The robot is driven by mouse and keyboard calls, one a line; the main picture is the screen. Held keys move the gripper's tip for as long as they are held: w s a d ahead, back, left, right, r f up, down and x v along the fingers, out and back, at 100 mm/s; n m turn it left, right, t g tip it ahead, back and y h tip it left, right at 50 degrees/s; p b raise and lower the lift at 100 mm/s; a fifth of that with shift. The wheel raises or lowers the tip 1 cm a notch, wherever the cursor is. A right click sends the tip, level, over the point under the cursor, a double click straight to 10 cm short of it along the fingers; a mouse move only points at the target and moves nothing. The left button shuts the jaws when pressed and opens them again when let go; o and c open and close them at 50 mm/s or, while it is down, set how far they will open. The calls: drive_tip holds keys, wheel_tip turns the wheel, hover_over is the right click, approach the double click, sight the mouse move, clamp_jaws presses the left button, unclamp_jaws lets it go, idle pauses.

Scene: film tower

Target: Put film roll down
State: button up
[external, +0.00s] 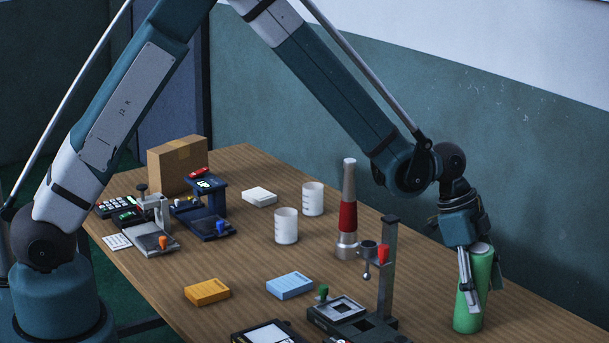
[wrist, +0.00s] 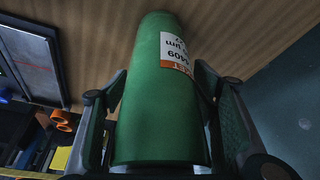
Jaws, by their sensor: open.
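The film roll (external: 473,298) is a green cylinder standing upright on the wooden table near its right edge. In the wrist view the green roll (wrist: 166,100) fills the middle, with a white and orange label on its side. My gripper (external: 476,291) is at the roll from above, with one finger on each side of it. In the wrist view the fingers (wrist: 160,110) flank the roll, and the jaws are open. Whether a finger still touches the roll cannot be told.
A red and silver cylinder (external: 348,216) and a dark stand device with a post (external: 388,270) are left of the roll. White beakers (external: 286,226), small boxes, instruments and a cardboard box (external: 178,166) lie farther left. The wall is close behind the roll.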

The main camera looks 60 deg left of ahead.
drive_tip(key=shift+r, duration=0.2)
drive_tip(key=p+v, duration=0.1)
drive_tip(key=v, duration=1)
drive_tip(key=shift+r, duration=0.15)
drive_tip(key=shift+s+a+r, duration=0.1)
drive_tip(key=shift+a+r, duration=0.05)
drive_tip(key=shift+r, duration=0.15)
drive_tip(key=shift+s+a+r, duration=0.15)
drive_tip(key=shift+a+r, duration=0.1)
drive_tip(key=shift+r, duration=0.05)
drive_tip(key=s+a+r+n+t+y, duration=0.25)
drive_tip(key=s+a+r+n, duration=0.45)
drive_tip(key=s+a+r, duration=1)
drive_tip(key=s+a+n+t+y, duration=0.1)
drive_tip(key=s+a+n, duration=0.2)
drive_tip(key=s+a, duration=0.3)
drive_tip(key=s+a+n+t, duration=0.2)
drive_tip(key=s+a, duration=0.5)
drive_tip(key=s, duration=0.9)
drive_tip(key=shift+n+y, duration=0.35)
drive_tip(key=shift+n, duration=0.45)
